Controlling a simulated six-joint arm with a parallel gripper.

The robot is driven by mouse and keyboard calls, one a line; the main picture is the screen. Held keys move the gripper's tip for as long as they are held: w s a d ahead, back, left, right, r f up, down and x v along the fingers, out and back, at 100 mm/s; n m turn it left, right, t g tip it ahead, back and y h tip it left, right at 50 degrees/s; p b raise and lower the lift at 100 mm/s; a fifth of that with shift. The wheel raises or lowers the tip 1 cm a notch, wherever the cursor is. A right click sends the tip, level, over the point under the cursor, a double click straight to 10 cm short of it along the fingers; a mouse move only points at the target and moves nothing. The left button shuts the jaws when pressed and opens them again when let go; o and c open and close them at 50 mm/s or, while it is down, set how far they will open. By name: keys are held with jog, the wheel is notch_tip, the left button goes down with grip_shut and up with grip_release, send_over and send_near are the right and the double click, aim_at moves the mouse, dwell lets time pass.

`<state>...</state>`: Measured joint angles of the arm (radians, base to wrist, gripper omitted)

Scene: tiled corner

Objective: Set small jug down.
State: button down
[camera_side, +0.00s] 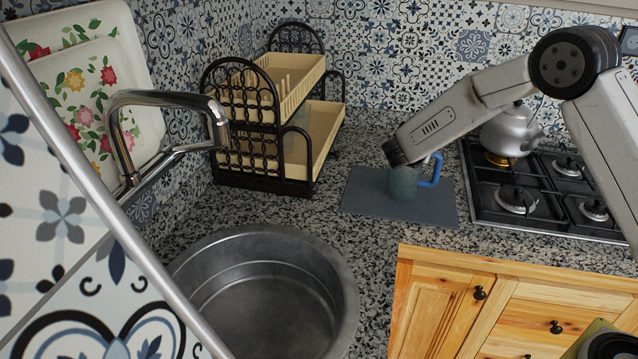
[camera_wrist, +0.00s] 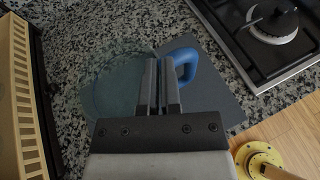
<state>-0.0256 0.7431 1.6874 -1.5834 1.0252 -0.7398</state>
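The small jug (camera_side: 403,184) is blue-green with a blue handle (camera_side: 433,171) on its right. It looks upright, over the middle of a grey mat (camera_side: 365,203); I cannot tell whether its base touches the mat. My gripper (camera_side: 400,165) is above the jug, pointing down. In the wrist view the two fingers of my gripper (camera_wrist: 162,80) are close together at the jug's handle side, the see-through body of the jug (camera_wrist: 112,88) on their left and the blue handle (camera_wrist: 187,63) on their right. They appear closed on the jug's rim; the fingertips are partly hidden.
A gas stove (camera_side: 540,190) with a metal kettle (camera_side: 510,130) stands right of the mat. A dark dish rack (camera_side: 265,185) with cream trays stands left. A round metal sink (camera_side: 335,270) and tap (camera_side: 165,97) are at front left. Speckled counter is clear between rack and mat.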

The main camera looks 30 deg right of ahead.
jog(key=shift+w, duration=0.1)
jog(key=c, duration=0.8)
grip_release()
jog(key=shift+a, duration=0.1)
jog(key=shift+v, duration=4.9)
jog(key=shift+f, duration=0.1)
jog(key=shift+a, duration=0.15)
jog(key=v, duration=0.5)
jog(key=shift+r, duration=0.5)
